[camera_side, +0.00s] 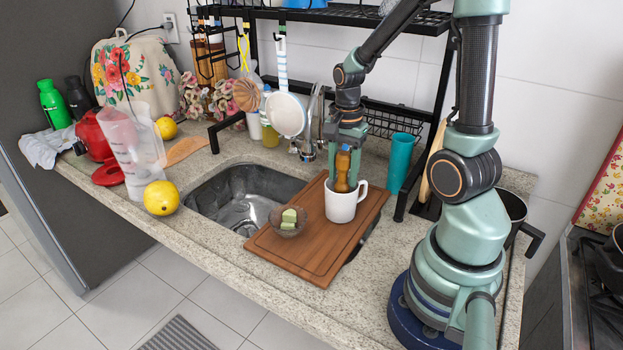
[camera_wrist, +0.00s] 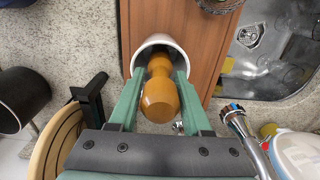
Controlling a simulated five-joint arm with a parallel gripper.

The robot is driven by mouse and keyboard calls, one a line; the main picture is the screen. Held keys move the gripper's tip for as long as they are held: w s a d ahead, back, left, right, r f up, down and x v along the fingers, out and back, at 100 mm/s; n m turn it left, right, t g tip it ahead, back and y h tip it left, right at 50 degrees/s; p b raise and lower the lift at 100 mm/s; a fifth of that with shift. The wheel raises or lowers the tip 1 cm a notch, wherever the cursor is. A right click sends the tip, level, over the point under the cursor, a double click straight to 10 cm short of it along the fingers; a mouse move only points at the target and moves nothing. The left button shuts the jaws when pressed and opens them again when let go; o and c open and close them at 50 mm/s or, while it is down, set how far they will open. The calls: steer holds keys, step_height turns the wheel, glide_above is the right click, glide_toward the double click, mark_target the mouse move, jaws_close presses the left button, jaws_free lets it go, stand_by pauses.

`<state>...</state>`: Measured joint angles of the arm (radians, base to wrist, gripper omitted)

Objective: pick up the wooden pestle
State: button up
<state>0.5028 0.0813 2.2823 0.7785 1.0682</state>
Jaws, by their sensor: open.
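The wooden pestle (camera_side: 342,171) stands upright in a white mug (camera_side: 343,206) on the wooden cutting board. In the wrist view the orange-brown pestle (camera_wrist: 160,97) points its rounded end at the camera, with the white mug (camera_wrist: 152,46) around its lower part. My gripper (camera_side: 347,140) is above the mug, pointing down. Its green fingers (camera_wrist: 152,88) are open, one on each side of the pestle. In the side view the fingers partly cover the pestle's top. The pestle's lower end is hidden inside the mug.
The cutting board (camera_side: 290,261) lies across the sink (camera_side: 235,195). A small bowl (camera_side: 288,221) with green pieces stands left of the mug. A teal cup (camera_side: 399,162) stands behind right, near the black rack post (camera_side: 430,115). Utensils and a pan (camera_side: 286,116) hang behind left.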

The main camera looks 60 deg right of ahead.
steer(key=shift+f, duration=0.25)
jaws_close()
step_height(320, 180, up, 10)
steer(key=shift+r, duration=0.1)
stand_by(0.5)
